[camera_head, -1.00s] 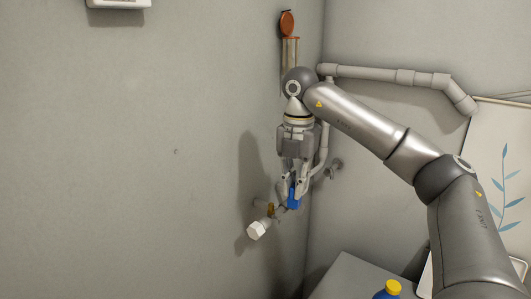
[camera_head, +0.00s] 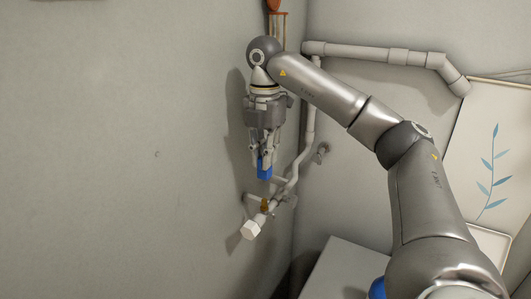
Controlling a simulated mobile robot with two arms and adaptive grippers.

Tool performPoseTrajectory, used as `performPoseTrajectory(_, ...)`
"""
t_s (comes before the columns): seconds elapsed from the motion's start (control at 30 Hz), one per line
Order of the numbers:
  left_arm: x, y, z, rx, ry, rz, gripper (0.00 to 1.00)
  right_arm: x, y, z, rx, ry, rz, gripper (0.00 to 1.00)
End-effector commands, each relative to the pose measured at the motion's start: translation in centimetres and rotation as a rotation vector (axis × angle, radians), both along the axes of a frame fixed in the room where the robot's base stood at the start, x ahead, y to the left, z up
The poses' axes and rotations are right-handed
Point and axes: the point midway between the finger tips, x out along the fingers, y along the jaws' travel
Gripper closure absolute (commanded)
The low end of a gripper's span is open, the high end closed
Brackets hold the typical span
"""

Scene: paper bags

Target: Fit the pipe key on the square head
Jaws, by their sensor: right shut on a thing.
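My right gripper (camera_head: 264,160) points down and is shut on the blue pipe key (camera_head: 264,170). The key hangs upright between the fingertips, above the pipe in the corner. Below it is a small brass-coloured fitting (camera_head: 264,205) on the pipe, which seems to carry the square head; the head itself is too small to make out. The key appears apart from the fitting, with a gap between them in the picture. My left gripper is not in view.
The grey pipe (camera_head: 291,180) runs down the corner and ends in a white cap (camera_head: 251,229). A grey table (camera_head: 336,269) stands below, with a blue object (camera_head: 377,289) partly behind my arm.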

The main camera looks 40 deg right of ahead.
Motion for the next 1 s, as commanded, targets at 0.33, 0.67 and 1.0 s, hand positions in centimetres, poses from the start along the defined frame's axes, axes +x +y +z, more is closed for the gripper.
performPoseTrajectory(0.33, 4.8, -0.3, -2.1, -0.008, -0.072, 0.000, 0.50, 0.0, 0.0, -3.4, 0.000, 0.000, 0.000, 1.00)
performPoseTrajectory(0.67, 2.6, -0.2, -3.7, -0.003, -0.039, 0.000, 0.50, 0.0, 0.0, -5.6, -0.001, -0.001, 0.000, 1.00)
performPoseTrajectory(1.0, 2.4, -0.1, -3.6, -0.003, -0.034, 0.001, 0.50, 0.0, 0.0, -5.6, 0.000, -0.001, 0.000, 1.00)
